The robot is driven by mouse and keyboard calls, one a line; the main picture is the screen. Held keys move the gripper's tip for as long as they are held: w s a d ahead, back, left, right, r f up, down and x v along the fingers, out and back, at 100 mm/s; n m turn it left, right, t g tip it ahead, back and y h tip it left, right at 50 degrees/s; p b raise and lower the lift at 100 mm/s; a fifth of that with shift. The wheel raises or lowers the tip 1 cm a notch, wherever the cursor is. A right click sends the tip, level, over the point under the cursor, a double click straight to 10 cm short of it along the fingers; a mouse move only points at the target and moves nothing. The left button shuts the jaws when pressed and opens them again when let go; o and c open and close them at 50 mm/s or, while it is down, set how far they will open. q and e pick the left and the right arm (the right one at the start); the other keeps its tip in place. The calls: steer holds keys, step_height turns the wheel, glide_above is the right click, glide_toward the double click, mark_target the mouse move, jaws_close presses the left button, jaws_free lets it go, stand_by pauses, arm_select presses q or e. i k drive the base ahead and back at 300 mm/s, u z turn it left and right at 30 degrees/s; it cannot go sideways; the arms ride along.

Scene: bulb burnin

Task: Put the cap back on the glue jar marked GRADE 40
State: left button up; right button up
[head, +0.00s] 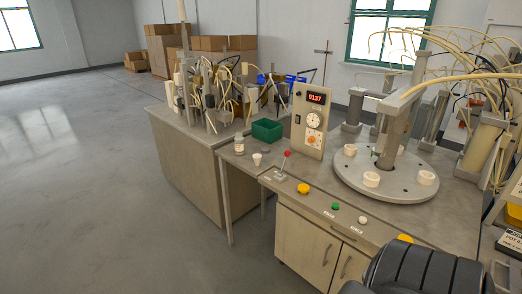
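A small jar (239,145) with a pale label stands upright on the grey bench near its left end. The lettering on it is too small to read, so I cannot tell if it is marked GRADE 40. A small white cup-like piece (257,159) stands just right of the jar, apart from it. I cannot tell whether that piece is a cap. Neither of my grippers shows in the head view.
A green bin (267,130) and a control panel (312,119) reading 0137 stand behind. A red-knobbed lever (285,159) and coloured buttons line the front. A round turntable (386,188) fills the right. A black ribbed seat-like object (425,272) is at bottom right. The left floor is clear.

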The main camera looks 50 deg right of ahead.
mark_target(239, 148)
steer(key=u, duration=0.15)
steer(key=i, duration=3.35)
steer(key=z, duration=0.7)
